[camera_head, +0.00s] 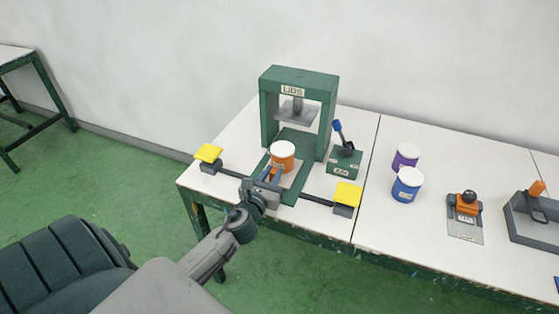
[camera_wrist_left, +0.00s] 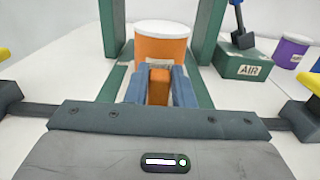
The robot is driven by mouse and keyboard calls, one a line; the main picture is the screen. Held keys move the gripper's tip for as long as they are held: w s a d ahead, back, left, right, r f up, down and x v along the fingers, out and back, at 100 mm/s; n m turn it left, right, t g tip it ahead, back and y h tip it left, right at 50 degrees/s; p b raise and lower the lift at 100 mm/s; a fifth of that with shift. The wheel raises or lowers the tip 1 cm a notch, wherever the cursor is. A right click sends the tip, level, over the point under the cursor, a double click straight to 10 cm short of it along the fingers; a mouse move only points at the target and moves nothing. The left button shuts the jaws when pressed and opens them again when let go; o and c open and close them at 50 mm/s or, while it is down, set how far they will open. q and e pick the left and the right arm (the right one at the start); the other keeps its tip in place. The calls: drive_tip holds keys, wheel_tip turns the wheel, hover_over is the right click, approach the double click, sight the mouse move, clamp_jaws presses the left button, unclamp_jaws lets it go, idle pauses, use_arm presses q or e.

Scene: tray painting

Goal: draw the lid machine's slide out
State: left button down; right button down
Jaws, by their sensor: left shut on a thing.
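The lid machine (camera_head: 300,82) is a green press frame marked LIDS, with a grey press head (camera_head: 297,112) hanging inside it. An orange can (camera_head: 282,158) with a white top stands on a pale slide plate (camera_head: 291,179), in front of the frame and clear of the press head. My left gripper (camera_head: 268,178) is at the near end of the slide. In the left wrist view it (camera_wrist_left: 158,88) is shut on the slide's orange handle (camera_wrist_left: 159,86), just in front of the can (camera_wrist_left: 161,45). My right gripper is not in view.
Yellow pads (camera_head: 208,153) (camera_head: 347,194) stand on either side of the slide. A green AIR box (camera_head: 344,163) with a blue-tipped lever is right of the frame. Purple (camera_head: 405,157) and blue (camera_head: 407,185) cans stand further right, near an orange-topped device (camera_head: 467,206).

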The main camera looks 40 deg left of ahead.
use_arm(q)
drive_tip(key=v, duration=0.3)
drive_tip(key=shift+s, duration=0.35)
drive_tip(key=shift+f, duration=0.15)
drive_tip(key=c, duration=1.4)
unclamp_jaws()
drive_tip(key=shift+s, duration=0.1)
drive_tip(key=shift+o, duration=0.8)
drive_tip(key=shift+s+d, duration=0.1)
drive_tip(key=shift+s, duration=0.2)
drive_tip(key=b+v, duration=0.2)
drive_tip(key=v, duration=0.8)
drive_tip(key=shift+s+b, duration=0.25)
drive_tip(key=shift+b, duration=0.15)
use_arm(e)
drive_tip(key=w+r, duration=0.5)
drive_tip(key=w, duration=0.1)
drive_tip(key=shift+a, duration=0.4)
